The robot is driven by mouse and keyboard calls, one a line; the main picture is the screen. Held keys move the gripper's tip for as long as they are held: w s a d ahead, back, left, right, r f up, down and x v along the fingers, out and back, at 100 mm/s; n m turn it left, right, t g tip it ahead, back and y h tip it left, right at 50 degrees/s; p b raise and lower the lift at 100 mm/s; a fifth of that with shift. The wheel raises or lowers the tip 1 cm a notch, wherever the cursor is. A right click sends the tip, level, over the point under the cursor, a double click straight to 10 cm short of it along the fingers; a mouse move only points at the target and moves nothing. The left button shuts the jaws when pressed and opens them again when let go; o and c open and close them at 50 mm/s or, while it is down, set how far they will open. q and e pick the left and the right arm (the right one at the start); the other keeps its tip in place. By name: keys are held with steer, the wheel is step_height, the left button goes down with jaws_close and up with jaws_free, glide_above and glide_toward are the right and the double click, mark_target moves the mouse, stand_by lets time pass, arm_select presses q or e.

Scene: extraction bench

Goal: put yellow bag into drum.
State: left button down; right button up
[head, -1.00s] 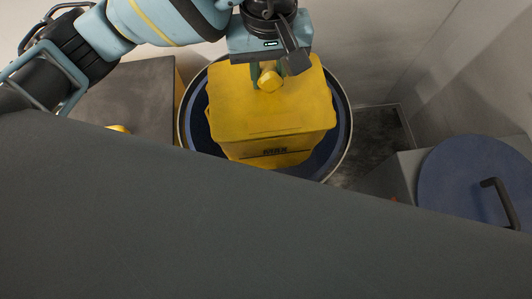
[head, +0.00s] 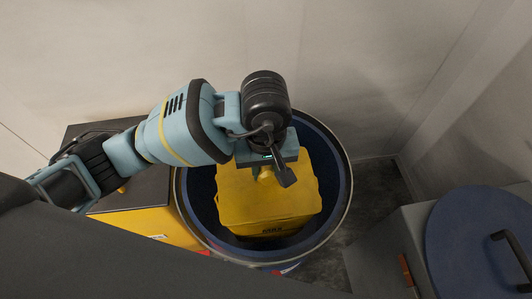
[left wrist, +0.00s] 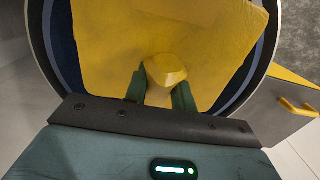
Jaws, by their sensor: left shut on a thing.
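The yellow bag (head: 268,205) is a boxy bag with a knob-like top. It sits within the rim of the round drum (head: 337,226), which has a dark blue inside. My left gripper (head: 266,172) is above the bag and shut on its top knob. In the left wrist view the two green fingers (left wrist: 158,90) stand on either side of the knob of the bag (left wrist: 110,40), with the drum rim (left wrist: 42,60) around it. How far the bag's underside is from the drum floor is hidden. My right gripper is not in view.
A blue round lid (head: 470,240) with a black handle lies on a grey cabinet (head: 385,265) at the right. A dark-topped yellow cabinet (head: 165,222) stands left of the drum. The wall (head: 370,60) is close behind.

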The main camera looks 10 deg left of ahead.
arm_select(q)
step_height(320, 180, down, 11)
steer(key=shift+r+b, duration=0.2)
steer(key=shift+b, duration=0.35)
steer(key=shift+f, duration=0.4)
step_height(320, 180, down, 4)
steer(key=shift+f+b, duration=0.1)
steer(key=shift+b, duration=0.25)
steer(key=c, duration=1.6)
jaws_free()
steer(key=shift+f, duration=0.2)
steer(key=o, duration=0.4)
steer(key=shift+o, duration=0.2)
